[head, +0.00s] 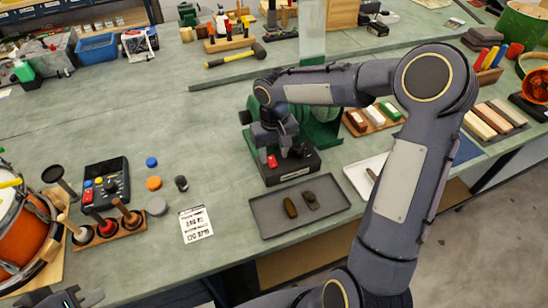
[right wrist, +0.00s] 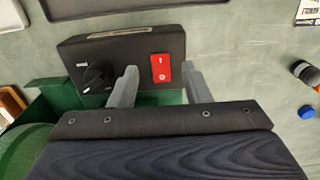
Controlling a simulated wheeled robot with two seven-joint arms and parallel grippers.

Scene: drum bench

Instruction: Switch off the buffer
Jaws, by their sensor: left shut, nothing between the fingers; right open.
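The buffer is a green machine (head: 320,132) with a black control box (head: 300,172) at its front, in the middle of the bench. In the right wrist view the box (right wrist: 75,50) carries a black dial knob (right wrist: 97,78) and a red rocker switch (right wrist: 161,68). The red switch also shows in the head view (head: 272,160). My right gripper (head: 270,146) is open above the box. Its two fingers (right wrist: 159,72) stand either side of the red switch, with nothing between them; contact cannot be told. My left gripper (head: 78,299) is shut and empty at the lower left edge.
A grey tray (head: 262,222) with two dark pieces lies in front of the box. A white tray (head: 355,182) lies to its right. A label card (head: 195,224), a black button panel (head: 105,182) and an orange drum (head: 22,232) are to the left. The bench's left middle is clear.

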